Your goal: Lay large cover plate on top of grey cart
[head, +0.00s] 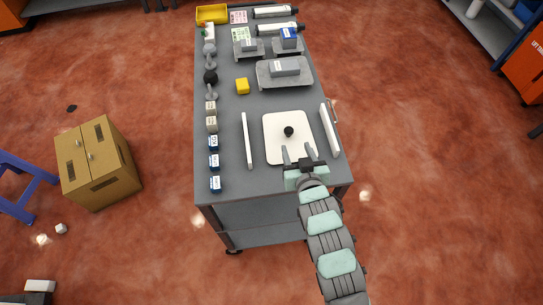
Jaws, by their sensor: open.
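A large white plate with rounded corners (275,148) and a black knob in its middle lies flat on the near right part of the grey cart (225,120); I take it for the large cover plate. The cart is a long table-like unit with a caster showing at its near left foot. My gripper (297,152) reaches in from the near side. Its two fingers are spread apart over the plate's near edge, short of the knob, with nothing seen between them. I cannot tell whether the fingers touch the plate.
White bars lie left (248,140) and right (329,130) of the plate. A grey tray with a block (270,75) sits beyond it. A cardboard-coloured cabinet (95,165) stands on the floor left.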

